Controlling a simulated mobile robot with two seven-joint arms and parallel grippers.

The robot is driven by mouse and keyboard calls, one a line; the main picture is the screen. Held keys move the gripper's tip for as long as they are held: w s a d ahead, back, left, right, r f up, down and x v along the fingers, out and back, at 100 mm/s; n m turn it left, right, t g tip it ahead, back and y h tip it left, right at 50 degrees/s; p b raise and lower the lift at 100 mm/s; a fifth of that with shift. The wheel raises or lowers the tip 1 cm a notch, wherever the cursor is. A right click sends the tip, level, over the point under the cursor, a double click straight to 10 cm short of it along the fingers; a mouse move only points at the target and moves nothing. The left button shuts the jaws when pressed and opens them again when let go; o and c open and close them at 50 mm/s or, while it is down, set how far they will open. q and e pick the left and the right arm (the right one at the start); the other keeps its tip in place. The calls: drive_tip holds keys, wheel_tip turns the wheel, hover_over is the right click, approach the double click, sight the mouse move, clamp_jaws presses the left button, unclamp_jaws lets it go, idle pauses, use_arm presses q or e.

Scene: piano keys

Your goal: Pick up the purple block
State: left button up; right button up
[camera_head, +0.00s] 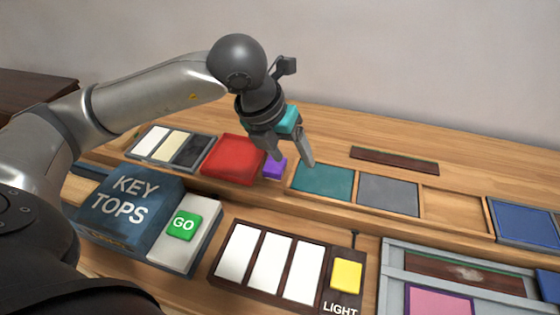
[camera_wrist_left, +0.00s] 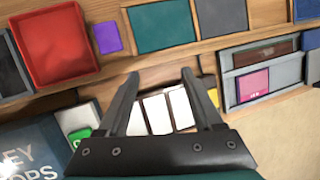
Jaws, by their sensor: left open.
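The small purple block (camera_head: 274,168) sits on the wooden shelf between a red tray and a teal panel. In the head view my left gripper (camera_head: 291,161) hangs over it, and one finger partly covers the block. In the left wrist view the purple block (camera_wrist_left: 107,38) is fully visible, up and to the left of the fingertips. My left gripper (camera_wrist_left: 160,74) is open, with nothing between its fingers. My right gripper is in neither view.
The red tray (camera_head: 233,158) lies just left of the block and the teal panel (camera_head: 323,181) just right. A grey panel (camera_head: 388,194) follows. In front are a blue KEY TOPS box (camera_head: 128,207), a green GO button (camera_head: 184,225), white keys (camera_head: 270,262) and a yellow LIGHT button (camera_head: 346,274).

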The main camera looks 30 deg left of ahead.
use_arm(q)
drive_tip(key=w+a+r+n+y, duration=0.1)
drive_tip(key=w+a+y, duration=0.15)
drive_tip(key=a, duration=0.35)
drive_tip(key=b, duration=0.1)
approach(275, 164)
wheel_tip(275, 164, down, 3)
drive_tip(key=shift+y, duration=0.25)
drive_tip(key=shift+w+b+x, duration=0.25)
drive_tip(key=shift+b+x, duration=0.05)
drive_tip(key=shift+x, duration=1.15)
drive_tip(key=shift+w+b+x, duration=0.25)
drive_tip(key=shift+x, duration=1.25)
drive_tip(key=shift+d+r, duration=0.1)
drive_tip(key=shift+r, duration=0.1)
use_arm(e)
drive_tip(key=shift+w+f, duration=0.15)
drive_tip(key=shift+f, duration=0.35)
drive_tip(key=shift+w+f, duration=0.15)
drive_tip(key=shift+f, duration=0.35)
use_arm(q)
drive_tip(key=c, duration=1)
